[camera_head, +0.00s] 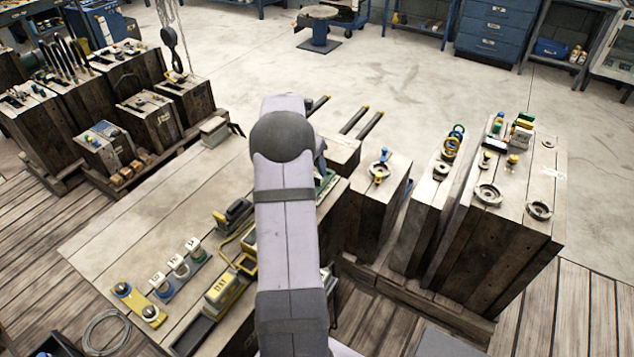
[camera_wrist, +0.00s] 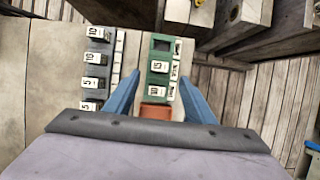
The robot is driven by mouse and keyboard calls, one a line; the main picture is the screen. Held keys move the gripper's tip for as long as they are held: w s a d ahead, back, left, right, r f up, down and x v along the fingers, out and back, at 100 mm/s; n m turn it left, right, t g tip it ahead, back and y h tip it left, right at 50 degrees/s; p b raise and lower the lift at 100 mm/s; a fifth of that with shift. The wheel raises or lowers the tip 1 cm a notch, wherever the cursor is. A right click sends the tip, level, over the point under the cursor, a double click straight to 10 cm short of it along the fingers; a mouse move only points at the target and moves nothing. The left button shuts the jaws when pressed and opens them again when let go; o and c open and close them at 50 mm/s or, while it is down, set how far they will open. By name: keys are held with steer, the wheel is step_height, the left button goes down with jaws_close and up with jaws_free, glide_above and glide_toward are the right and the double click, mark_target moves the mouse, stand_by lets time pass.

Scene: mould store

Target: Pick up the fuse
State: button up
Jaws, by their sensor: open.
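In the wrist view my gripper (camera_wrist: 160,78) is open, its two blue fingers on either side of a green strip (camera_wrist: 160,68). The strip carries small blocks with white number labels, reading about 15 and 10, and has a dark empty-looking slot at its far end. A brown-orange block (camera_wrist: 155,112) lies between the fingers, close to the palm. Left of the fingers is a dark grey strip (camera_wrist: 97,62) with several similar numbered blocks. I cannot tell for sure which piece is the fuse.
The wooden bench top (camera_head: 150,215) holds several labelled blocks (camera_head: 178,266), a yellow plate with round knobs (camera_head: 138,303) and a yellow labelled box (camera_head: 222,290). Tall timber blocks (camera_head: 510,235) with rings stand at right. Bare bench lies at left.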

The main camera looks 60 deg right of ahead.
steer(key=shift+p+x, duration=0.95)
steer(key=shift+x, duration=2.75)
steer(key=shift+r, duration=0.1)
steer(key=c, duration=1.1)
